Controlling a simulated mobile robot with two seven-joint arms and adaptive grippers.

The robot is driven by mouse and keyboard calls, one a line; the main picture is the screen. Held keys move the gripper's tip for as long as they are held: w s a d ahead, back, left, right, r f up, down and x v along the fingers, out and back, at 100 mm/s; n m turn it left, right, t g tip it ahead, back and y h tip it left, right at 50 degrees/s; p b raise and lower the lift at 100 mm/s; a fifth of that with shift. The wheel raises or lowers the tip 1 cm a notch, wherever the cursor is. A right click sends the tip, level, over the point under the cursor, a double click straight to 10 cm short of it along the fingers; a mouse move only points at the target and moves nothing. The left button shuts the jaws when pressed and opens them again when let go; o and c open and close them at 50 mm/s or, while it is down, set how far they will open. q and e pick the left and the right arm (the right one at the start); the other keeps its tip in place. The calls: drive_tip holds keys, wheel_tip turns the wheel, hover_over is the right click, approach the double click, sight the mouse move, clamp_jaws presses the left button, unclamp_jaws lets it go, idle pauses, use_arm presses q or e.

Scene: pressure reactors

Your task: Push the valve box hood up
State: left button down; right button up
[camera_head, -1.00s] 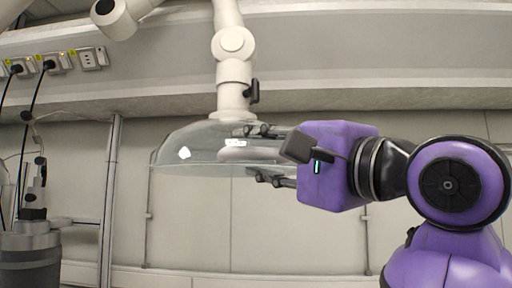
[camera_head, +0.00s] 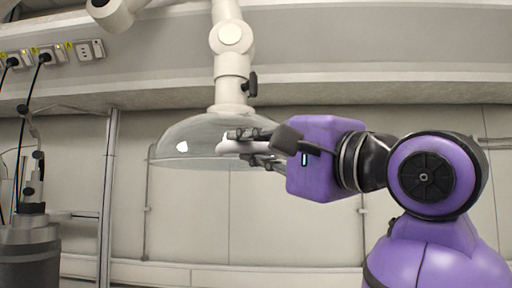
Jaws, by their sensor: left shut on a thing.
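The valve box hood (camera_head: 185,142) is a clear, shallow dome hanging at the lower end of a white jointed arm (camera_head: 231,75). A white handle (camera_head: 229,146) shows at the hood's right half. My left gripper (camera_head: 245,148) reaches in from the right side of the picture. Its dark fingers are shut on the handle, one above and one below. The far ends of the fingers overlap the clear hood, so their exact contact is hard to see. My right gripper is not in view.
A metal frame (camera_head: 108,200) and a grey reactor vessel (camera_head: 30,245) stand at the left. Wall sockets (camera_head: 90,50) with black cables are at the upper left. A wall ledge (camera_head: 350,95) runs behind the hood. The space below the hood looks clear.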

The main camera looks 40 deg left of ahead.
use_arm(q)
drive_tip(key=r, duration=0.2)
drive_tip(key=r+p, duration=0.1)
drive_tip(key=r, duration=0.1)
drive_tip(key=r+p, duration=0.1)
drive_tip(key=r, duration=0.1)
drive_tip(key=shift+s+r, duration=0.1)
drive_tip(key=shift+s, duration=0.25)
wheel_tip(320, 180, up, 6)
drive_tip(key=p, duration=0.2)
drive_tip(key=shift+w+p, duration=0.3)
drive_tip(key=shift+p, duration=0.05)
drive_tip(key=c, duration=1.7)
unclamp_jaws()
drive_tip(key=shift+r, duration=0.1)
drive_tip(key=v, duration=1.2)
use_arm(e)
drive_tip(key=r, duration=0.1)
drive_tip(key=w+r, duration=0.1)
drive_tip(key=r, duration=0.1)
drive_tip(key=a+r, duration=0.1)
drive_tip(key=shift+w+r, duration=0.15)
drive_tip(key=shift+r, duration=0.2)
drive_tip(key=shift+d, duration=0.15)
